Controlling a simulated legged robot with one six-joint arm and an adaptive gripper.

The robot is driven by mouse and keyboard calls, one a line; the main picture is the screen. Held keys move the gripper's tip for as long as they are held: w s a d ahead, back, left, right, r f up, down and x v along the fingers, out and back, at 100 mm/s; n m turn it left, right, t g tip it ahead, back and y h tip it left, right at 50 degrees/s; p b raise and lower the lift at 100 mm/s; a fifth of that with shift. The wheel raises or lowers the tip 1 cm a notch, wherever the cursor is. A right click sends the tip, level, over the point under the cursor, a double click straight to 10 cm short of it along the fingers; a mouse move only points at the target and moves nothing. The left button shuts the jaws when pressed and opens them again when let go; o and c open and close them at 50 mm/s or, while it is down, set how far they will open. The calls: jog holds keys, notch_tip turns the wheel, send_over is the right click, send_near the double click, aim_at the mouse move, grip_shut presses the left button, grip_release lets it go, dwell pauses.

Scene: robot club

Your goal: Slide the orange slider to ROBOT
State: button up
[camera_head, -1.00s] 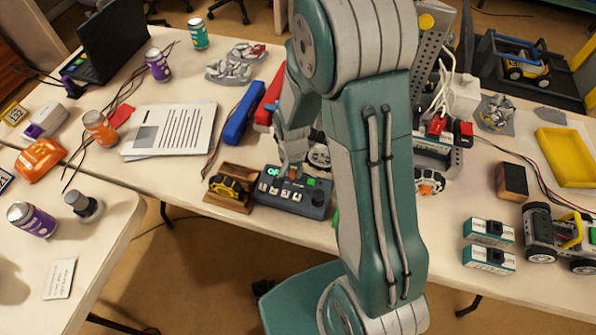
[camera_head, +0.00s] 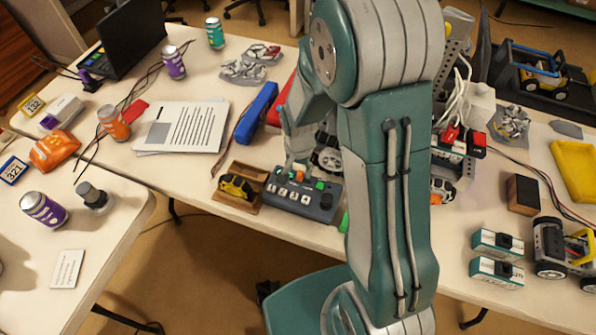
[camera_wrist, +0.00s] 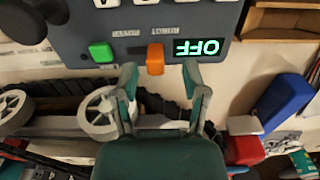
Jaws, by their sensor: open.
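The dark grey control box (camera_head: 322,203) lies at the table's front edge in the head view. The orange slider (camera_wrist: 155,58) is on the box in the wrist view, below two small upside-down labels; the right one appears to read ROBOT. A lit green display (camera_wrist: 199,48) right of the slider reads OFF, upside down. My gripper (camera_wrist: 160,70) is open and empty, its fingertips either side of the slider in the picture, with gaps on both sides. Contact or height above the box cannot be told. In the head view my gripper (camera_head: 296,164) covers part of the box's far side.
A green button (camera_wrist: 100,52) sits left of the slider on the box. A blue case (camera_head: 257,112) and wheeled parts lie behind. My arm hides the table's middle.

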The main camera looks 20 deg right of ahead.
notch_tip(320, 180, up, 10)
jog(key=shift+a, duration=0.35)
dwell(0.4)
notch_tip(320, 180, up, 11)
jog(key=n+t, duration=0.3)
send_over(296, 179)
jog(key=s+d, duration=0.2)
jog(key=s, duration=0.4)
jog(key=s+r+n+t, duration=0.2)
jog(key=s+r+n, duration=0.2)
jog(key=s+r, duration=0.3)
jog(key=s, duration=0.3)
jog(key=shift+d+t, duration=0.3)
jog(key=shift+d, duration=0.05)
jog(key=shift+w, duration=0.1)
dwell(1.9)
